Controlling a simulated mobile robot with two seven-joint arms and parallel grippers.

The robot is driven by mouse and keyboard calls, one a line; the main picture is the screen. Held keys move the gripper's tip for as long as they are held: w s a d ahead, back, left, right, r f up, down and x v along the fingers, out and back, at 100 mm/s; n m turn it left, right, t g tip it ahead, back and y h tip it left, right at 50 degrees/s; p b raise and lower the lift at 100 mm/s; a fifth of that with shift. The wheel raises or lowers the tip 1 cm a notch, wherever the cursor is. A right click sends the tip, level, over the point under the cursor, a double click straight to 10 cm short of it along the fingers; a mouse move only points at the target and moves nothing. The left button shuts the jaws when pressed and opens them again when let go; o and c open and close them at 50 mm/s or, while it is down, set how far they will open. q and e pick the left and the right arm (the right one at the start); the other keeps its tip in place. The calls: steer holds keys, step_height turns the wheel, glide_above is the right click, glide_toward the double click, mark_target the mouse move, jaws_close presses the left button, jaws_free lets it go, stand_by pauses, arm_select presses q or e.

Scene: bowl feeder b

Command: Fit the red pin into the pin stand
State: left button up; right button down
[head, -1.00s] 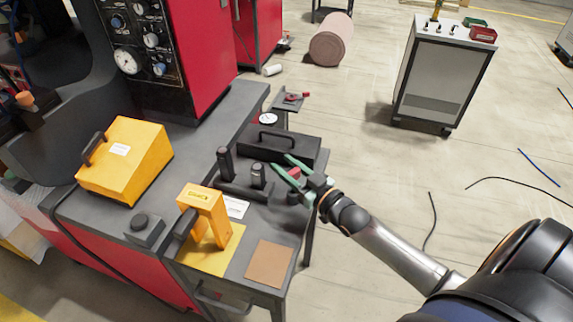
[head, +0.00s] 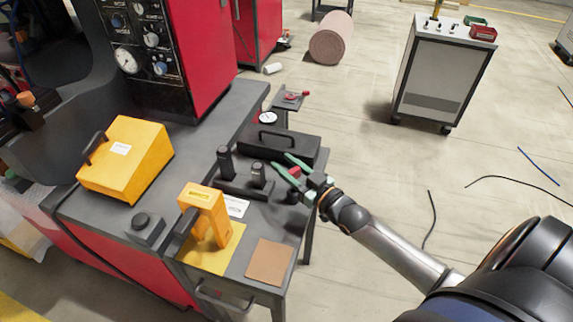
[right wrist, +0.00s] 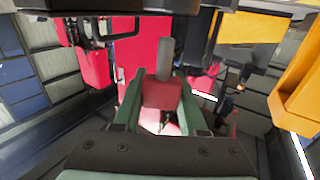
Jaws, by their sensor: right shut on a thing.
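The red pin (head: 294,172) is between the green fingers of my right gripper (head: 282,164), which is shut on it above the small grey table. In the right wrist view, the red pin (right wrist: 162,93) has a broad red body with a grey shaft pointing away from the gripper, between both fingers. The likely pin stand (head: 231,187) is a low black base with two upright dark pins, just left of the gripper in the head view. The pin looks apart from it. The pin's far end is partly hidden in the head view. My left gripper is not in view.
A black case with a handle (head: 281,146) lies just behind the gripper. A yellow tool (head: 207,212) stands on a yellow mat, near a brown pad (head: 270,261). A yellow box (head: 127,160) and a red machine (head: 180,60) are at left. Open floor lies to the right.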

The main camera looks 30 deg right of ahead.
steer(key=shift+f, duration=2)
stand_by(6.0)
